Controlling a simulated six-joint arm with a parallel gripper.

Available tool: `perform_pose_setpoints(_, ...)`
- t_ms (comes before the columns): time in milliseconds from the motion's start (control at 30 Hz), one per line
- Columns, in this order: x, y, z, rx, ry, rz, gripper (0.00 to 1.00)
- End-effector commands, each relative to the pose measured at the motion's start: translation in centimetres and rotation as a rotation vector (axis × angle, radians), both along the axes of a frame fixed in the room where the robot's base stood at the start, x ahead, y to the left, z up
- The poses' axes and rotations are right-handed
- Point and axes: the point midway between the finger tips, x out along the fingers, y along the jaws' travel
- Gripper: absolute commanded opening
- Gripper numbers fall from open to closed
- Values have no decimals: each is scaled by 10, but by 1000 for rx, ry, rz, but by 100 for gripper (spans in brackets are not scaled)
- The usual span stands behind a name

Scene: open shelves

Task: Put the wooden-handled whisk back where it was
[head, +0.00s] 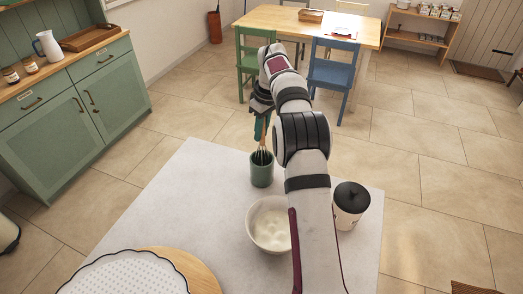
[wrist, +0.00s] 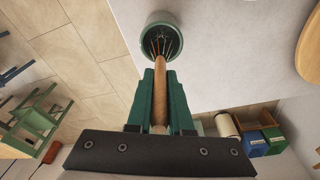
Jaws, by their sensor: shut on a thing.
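The whisk shows its wooden handle (wrist: 160,90) in the wrist view, with its wire head (head: 262,157) low at the mouth of the green cup (head: 261,175). My gripper (head: 263,130) is shut on the wooden handle above the cup. In the wrist view my gripper's green fingers (wrist: 161,100) lie on both sides of the handle. The wires reach inside the rim of the green cup (wrist: 148,22). How deep they sit is hard to tell. The cup stands upright on the pale table (head: 205,175).
A white bowl (head: 262,238) with pale contents stands in front of the cup, partly behind my arm. A white canister with a black lid (head: 351,197) is at the right. A round wooden board (head: 190,265) and a white scalloped tray (head: 120,278) lie at the front left.

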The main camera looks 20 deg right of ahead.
Motion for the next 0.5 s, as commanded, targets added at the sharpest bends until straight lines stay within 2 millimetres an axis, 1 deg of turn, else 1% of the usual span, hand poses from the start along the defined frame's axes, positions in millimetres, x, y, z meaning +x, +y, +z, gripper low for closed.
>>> perform_pose_setpoints(33,-1,0,-11,2,3,-1,0)
perform_pose_setpoints(100,-1,0,-26,1,3,-1,0)
perform_pose_setpoints(200,-1,0,-38,1,1,-1,0)
perform_pose_setpoints(500,0,0,-41,0,0,-1,0)
